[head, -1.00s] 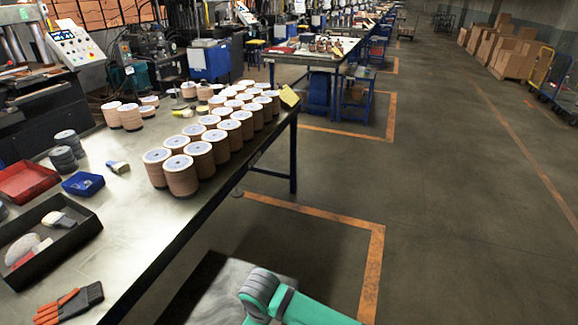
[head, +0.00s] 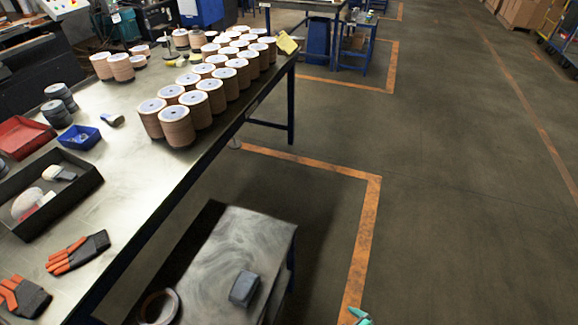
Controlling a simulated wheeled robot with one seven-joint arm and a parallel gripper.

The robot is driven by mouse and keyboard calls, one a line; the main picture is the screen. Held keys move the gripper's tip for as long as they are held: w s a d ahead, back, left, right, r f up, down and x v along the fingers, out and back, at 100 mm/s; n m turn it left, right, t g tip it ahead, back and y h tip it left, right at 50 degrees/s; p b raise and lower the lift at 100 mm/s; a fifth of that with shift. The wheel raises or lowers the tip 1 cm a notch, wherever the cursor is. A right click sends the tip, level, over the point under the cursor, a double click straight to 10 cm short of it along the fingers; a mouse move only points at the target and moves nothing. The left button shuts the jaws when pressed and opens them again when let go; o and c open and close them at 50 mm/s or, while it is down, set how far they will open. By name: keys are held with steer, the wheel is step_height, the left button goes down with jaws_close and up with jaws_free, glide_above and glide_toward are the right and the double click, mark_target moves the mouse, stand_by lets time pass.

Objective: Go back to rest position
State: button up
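Only a small teal tip of my arm (head: 360,317) shows at the bottom edge, right of the small side table. My gripper itself is not in view, so I cannot see its fingers or whether it holds anything. Many stacks of brown flap discs (head: 177,127) with pale tops stand in rows on the long metal workbench (head: 140,190). A few more brown stacks (head: 120,66) stand at its back left. Grey disc stacks (head: 57,114) stand near its left side.
A low side table (head: 235,240) holds a dark grey block (head: 243,288) and a ring (head: 158,306). The bench also bears a red tray (head: 22,135), blue bin (head: 80,137), black tray (head: 85,178) and gloves (head: 78,252). Floor right of the orange line (head: 367,230) is clear.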

steer(key=s+a+r+m+t, duration=0.2)
steer(key=s, duration=0.4)
steer(key=s+a+r+m+t, duration=0.1)
steer(key=s+a+t, duration=0.1)
steer(key=s, duration=0.5)
steer(key=s+a+r+m+t+h, duration=0.2)
steer(key=a+r+m+t, duration=0.3)
steer(key=a+r, duration=0.4)
step_height(320, 180, up, 4)
steer(key=shift+a+t, duration=0.3)
steer(key=shift+a, duration=0.1)
